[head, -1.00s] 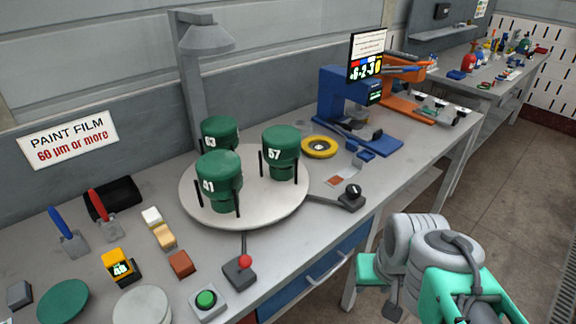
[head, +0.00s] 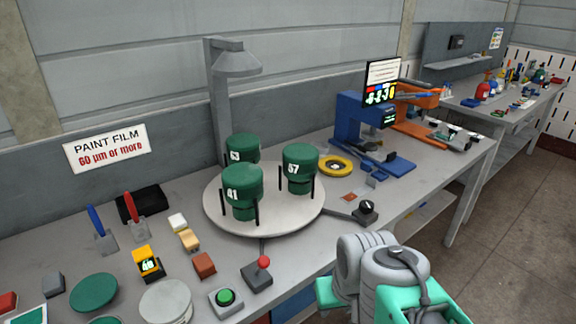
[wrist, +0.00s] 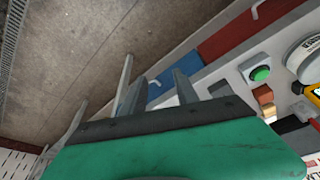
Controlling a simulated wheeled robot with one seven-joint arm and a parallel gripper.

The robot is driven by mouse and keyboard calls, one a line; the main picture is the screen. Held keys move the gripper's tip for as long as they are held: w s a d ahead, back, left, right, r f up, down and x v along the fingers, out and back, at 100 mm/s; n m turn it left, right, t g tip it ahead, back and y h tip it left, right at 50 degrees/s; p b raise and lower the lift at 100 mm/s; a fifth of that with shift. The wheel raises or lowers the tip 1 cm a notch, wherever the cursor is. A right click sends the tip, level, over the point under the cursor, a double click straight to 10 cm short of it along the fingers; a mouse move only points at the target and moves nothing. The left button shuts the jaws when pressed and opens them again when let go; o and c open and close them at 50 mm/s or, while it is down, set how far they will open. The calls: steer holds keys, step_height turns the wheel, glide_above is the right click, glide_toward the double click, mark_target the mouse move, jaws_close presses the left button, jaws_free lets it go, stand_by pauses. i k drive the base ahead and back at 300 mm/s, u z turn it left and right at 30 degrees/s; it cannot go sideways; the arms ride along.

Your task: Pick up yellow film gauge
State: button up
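The yellow film gauge (head: 147,264) stands on the grey table at the front left. It is a small yellow and black device with a lit display whose digits I cannot read surely. A yellow edge of it shows at the right border of the wrist view (wrist: 315,91). My gripper (wrist: 158,80) is in the wrist view, its two grey fingers apart with nothing seen between them. It is out beyond the table's front edge, away from the gauge. In the head view my arm shows at the lower right; the fingers are hidden there.
A round turntable (head: 285,222) bears green canisters. A joystick (head: 258,274), a green button box (head: 226,299), a brown block (head: 204,265) and a pale disc (head: 166,301) are near the gauge. A scraper with a blue handle (head: 102,232) lies behind it.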

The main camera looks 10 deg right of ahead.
mark_target(144, 258)
steer(key=i, duration=0.3)
steer(key=u, duration=1.85)
steer(key=k, duration=1)
steer(key=i, duration=1)
steer(key=u, duration=1.05)
steer(key=i, duration=0.65)
steer(key=u, duration=0.7)
